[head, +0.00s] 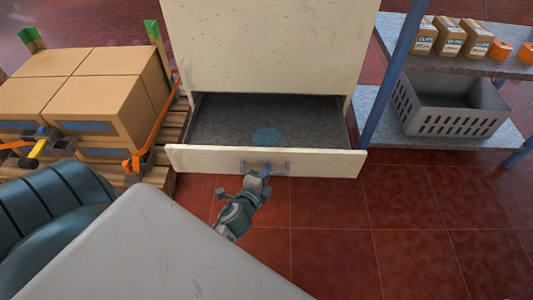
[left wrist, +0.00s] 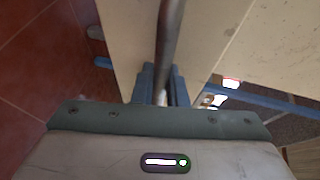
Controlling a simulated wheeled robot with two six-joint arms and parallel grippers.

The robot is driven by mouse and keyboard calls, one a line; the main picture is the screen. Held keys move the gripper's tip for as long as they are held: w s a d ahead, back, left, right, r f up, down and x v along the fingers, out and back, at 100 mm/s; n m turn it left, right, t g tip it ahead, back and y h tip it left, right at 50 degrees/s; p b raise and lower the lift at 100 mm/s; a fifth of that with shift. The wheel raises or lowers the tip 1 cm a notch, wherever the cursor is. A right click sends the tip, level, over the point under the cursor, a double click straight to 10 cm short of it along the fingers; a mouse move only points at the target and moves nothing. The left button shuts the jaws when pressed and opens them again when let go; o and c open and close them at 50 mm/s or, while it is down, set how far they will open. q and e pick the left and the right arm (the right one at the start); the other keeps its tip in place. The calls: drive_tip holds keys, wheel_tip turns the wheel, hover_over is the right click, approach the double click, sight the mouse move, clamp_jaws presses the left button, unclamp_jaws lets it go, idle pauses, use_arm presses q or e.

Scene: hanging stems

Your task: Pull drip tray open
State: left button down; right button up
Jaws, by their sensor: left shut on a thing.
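The drip tray (head: 205,159) is a cream-fronted drawer low in a tall cream cabinet (head: 270,45), and it stands out from the cabinet with its dark grey inside showing. A round teal patch (head: 267,136) lies on its floor. A grey bar handle (head: 284,166) is on its front. My left gripper (head: 257,174) is at the handle, in front of the drawer. In the left wrist view the gripper's blue-grey fingers (left wrist: 160,85) are shut around the handle bar (left wrist: 168,35). My right gripper is not in view.
Strapped cardboard boxes (head: 95,90) on a wooden pallet stand close at the left. At the right, a blue-post shelf (head: 440,135) holds a grey crate (head: 450,100) and small packages (head: 450,35). The red tiled floor (head: 400,220) in front and right is clear.

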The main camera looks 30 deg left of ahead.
use_arm(q)
drive_tip(key=c, duration=1.5)
unclamp_jaws()
drive_tip(key=shift+o, duration=0.2)
drive_tip(key=b+v, duration=0.1)
drive_tip(key=v, duration=1)
drive_tip(key=shift+b, duration=0.3)
drive_tip(key=shift+w+a, duration=0.1)
drive_tip(key=shift+a, duration=0.05)
